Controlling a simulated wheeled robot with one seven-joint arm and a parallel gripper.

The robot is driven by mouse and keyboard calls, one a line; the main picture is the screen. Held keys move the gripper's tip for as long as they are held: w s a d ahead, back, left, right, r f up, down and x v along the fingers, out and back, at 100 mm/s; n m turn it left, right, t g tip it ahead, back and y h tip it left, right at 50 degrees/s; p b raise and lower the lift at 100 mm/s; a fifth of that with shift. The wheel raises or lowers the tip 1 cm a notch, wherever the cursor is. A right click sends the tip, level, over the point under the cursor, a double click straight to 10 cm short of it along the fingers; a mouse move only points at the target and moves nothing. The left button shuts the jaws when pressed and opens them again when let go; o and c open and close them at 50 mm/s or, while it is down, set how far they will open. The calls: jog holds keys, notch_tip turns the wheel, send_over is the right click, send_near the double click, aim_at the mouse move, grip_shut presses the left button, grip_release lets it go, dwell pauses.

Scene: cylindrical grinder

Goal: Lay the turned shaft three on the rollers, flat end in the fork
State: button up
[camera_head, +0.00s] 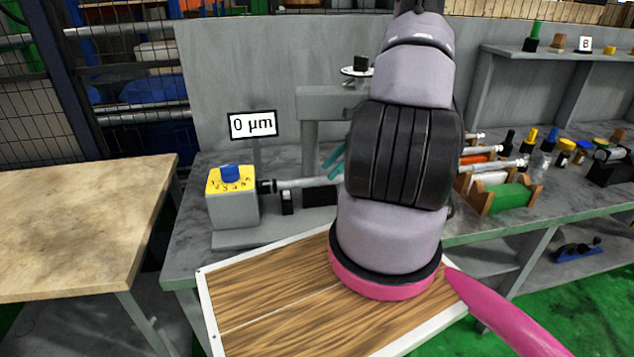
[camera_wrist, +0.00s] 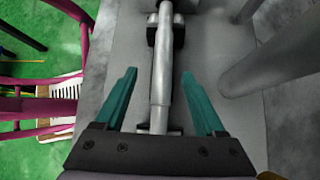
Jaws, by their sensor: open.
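A grey stepped shaft (camera_head: 303,183) lies level on the grinder, its left end at the black fork (camera_head: 267,186) of the grey box with the yellow dial. A dark support (camera_head: 287,202) stands under it near that end. My arm hides its right part. In the wrist view the shaft (camera_wrist: 161,80) runs lengthwise between the teal fingers of my gripper (camera_wrist: 160,73). The fingers are spread, with a gap on each side of the shaft. In the head view my gripper (camera_head: 332,165) shows only partly, beside my wrist. Whether the flat sits inside the fork cannot be told.
A sign (camera_head: 252,124) reads 0 µm above the yellow-topped dial box (camera_head: 231,190). Other shafts lie in wooden racks (camera_head: 500,190) on the bench to the right. A grey machine frame (camera_head: 318,105) rises behind. A bare wooden table (camera_head: 75,215) stands at left.

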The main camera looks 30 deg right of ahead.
aim_at(322, 177)
jog(key=x, duration=0.4)
jog(key=shift+w+f, duration=0.2)
jog(key=shift+f, duration=0.05)
jog(key=shift+c, duration=0.4)
grip_shut()
dwell(0.8)
